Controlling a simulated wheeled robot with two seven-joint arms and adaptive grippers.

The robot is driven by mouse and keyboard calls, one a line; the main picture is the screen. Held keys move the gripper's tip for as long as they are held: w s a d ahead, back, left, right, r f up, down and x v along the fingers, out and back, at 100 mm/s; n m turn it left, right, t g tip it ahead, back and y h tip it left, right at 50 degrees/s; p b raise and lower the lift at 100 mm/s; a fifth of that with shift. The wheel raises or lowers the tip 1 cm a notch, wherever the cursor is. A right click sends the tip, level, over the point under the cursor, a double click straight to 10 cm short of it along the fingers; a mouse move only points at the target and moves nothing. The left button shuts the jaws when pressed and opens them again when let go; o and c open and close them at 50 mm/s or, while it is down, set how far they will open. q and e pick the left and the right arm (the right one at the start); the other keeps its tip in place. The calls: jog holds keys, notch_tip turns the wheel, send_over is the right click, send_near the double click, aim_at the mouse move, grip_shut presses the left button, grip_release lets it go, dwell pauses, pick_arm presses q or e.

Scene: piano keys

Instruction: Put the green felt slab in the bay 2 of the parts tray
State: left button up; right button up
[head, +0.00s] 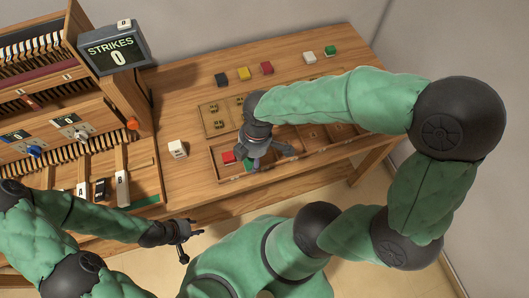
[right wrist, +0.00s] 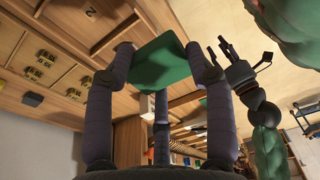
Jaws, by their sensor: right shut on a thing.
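The green felt slab (right wrist: 160,62) is held between the fingers of my right gripper (right wrist: 163,68), tilted in the right wrist view. In the head view my right gripper (head: 264,158) is low over the left part of the wooden parts tray (head: 290,170), and a bit of green (head: 248,164) shows under it. A red piece (head: 228,157) lies at the tray's left end. In the right wrist view a tray floor with a mark like a 2 (right wrist: 91,13) shows beyond the slab. My left gripper (head: 184,240) is empty, fingers apart, off the table's front edge.
Behind the tray lies a wooden board (head: 215,117) with dark marks. Black (head: 222,79), yellow (head: 244,73), red (head: 267,68), white (head: 309,57) and green (head: 330,51) blocks line the back. A white block (head: 178,149) stands left of the tray, near the keyed cabinet (head: 90,140).

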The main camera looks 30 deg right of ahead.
jog(key=w+d+f+b, duration=0.1)
jog(key=w+d+f, duration=0.1)
jog(key=f, duration=0.1)
jog(key=w+d+f+b, duration=0.2)
jog(key=f, duration=0.2)
jog(key=w+d+f+b, duration=0.1)
jog(key=w+d+f, duration=0.2)
jog(key=shift+f+b, duration=0.15)
jog(key=shift+b, duration=0.2)
jog(key=shift+w+d+f, duration=0.2)
jog(key=shift+w+f, duration=0.05)
jog(key=shift+f, duration=0.15)
jog(key=shift+w+f+b, duration=0.15)
jog(key=shift+f+b, duration=0.5)
jog(key=shift+f, duration=0.95)
jog(key=shift+f, duration=0.1)
jog(key=o, duration=0.9)
jog(key=shift+c, duration=0.2)
